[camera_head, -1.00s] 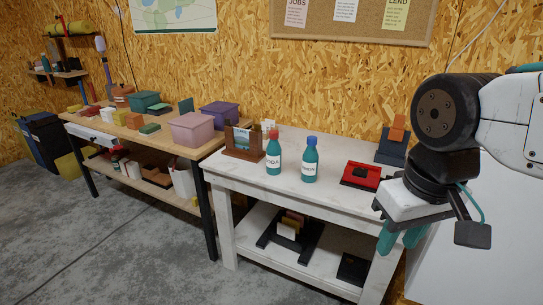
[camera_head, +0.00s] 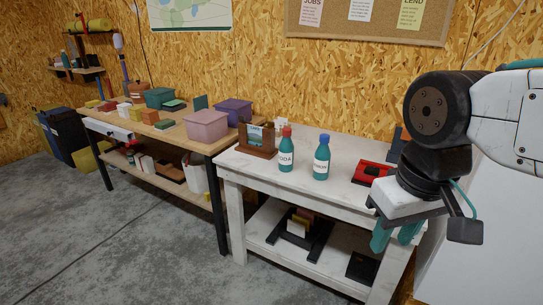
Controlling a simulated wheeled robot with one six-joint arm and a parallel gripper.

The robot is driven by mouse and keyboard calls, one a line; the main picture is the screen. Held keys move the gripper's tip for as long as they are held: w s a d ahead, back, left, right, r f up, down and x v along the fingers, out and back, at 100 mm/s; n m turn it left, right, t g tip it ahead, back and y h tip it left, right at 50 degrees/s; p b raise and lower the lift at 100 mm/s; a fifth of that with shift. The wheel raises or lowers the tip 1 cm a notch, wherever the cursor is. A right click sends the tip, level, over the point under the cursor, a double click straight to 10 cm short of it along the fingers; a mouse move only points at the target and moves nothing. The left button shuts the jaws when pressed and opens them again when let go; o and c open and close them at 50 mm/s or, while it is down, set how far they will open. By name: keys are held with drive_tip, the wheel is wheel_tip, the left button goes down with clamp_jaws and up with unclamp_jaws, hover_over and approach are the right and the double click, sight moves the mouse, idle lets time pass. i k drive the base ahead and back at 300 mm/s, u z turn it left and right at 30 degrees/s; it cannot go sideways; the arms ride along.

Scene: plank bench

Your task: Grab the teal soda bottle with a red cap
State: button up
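The teal soda bottle with a red cap (camera_head: 286,152) stands upright on the white plank bench (camera_head: 338,148), with a white label on its front. A similar teal bottle with a blue cap (camera_head: 321,158) stands upright just to its right, a small gap apart. My gripper (camera_head: 395,238) hangs at the right of the picture, in front of the bench's right end. Its teal fingers point down, well away from both bottles. Nothing shows between the fingers, but their opening is hard to judge from this angle.
A wooden holder with a picture (camera_head: 256,141) stands just left of the red-capped bottle. A red tray (camera_head: 372,172) lies to the right, near my arm. A long wooden table (camera_head: 178,132) with bins and boxes is at the left. The concrete floor (camera_head: 130,255) in front is clear.

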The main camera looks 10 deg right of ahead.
sight(286, 147)
drive_tip(key=u, duration=1.2)
drive_tip(key=i, duration=1.55)
drive_tip(key=z, duration=2.6)
